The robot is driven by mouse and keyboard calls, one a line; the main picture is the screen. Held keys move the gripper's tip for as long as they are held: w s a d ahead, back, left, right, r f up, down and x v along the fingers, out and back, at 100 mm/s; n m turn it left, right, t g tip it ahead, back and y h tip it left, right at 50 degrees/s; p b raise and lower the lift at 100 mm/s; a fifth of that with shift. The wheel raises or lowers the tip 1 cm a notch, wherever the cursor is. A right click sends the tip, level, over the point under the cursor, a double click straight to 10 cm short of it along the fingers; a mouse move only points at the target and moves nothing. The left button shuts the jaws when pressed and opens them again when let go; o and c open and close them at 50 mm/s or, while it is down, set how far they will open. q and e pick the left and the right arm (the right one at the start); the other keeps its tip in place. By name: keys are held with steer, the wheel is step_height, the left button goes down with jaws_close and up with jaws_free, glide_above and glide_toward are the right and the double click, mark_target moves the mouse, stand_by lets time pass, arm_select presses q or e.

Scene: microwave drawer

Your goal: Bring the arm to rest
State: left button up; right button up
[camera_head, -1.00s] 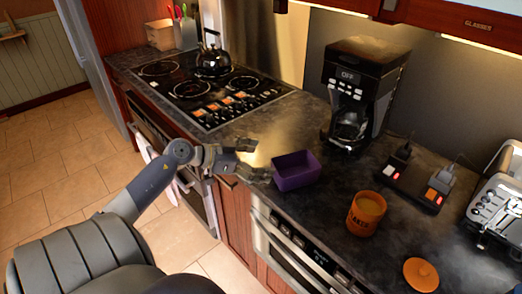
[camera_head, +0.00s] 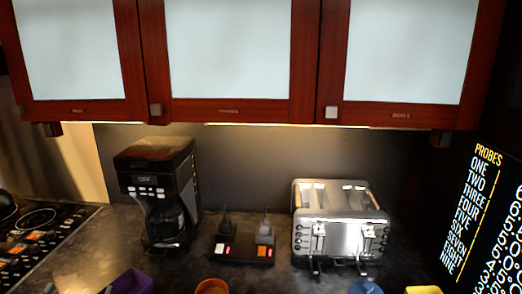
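Neither gripper nor any part of my arms shows in the head view now. The view takes in the wall cabinets and the back of the dark counter (camera_head: 200,272). A purple open box (camera_head: 133,282) shows at the bottom edge, cut off by the frame. The rim of an orange jar (camera_head: 211,287) also shows at the bottom edge. Where my arms are relative to these things is hidden below the frame.
A black coffee maker (camera_head: 158,190), a power strip (camera_head: 243,249) with plugs and a silver toaster (camera_head: 340,225) stand along the back. The stove (camera_head: 35,240) is left. Red-framed cabinets (camera_head: 230,60) hang above. A black lettered board (camera_head: 490,220) is right.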

arm_select(q)
steer(key=s+d+f+n+g+y, duration=0.35)
steer(key=s+f+g, duration=0.5)
steer(key=f, duration=0.45)
steer(key=s+d+f+m+g+h, duration=0.3)
steer(key=s+d, duration=0.4)
steer(key=d, duration=0.1)
steer(key=s+d+f+m+g+h, duration=0.3)
steer(key=s+d+f+g, duration=0.1)
steer(key=s+d, duration=0.35)
step_height(320, 180, down, 27)
steer(key=s+g+b, duration=0.1)
steer(key=s, duration=0.1)
steer(key=s+a+f+g+b, duration=0.1)
steer(key=s+a+f, duration=0.1)
steer(key=s+f, duration=1.5)
steer(key=shift+s+a+f, duration=0.2)
steer(key=shift+a+f, duration=0.15)
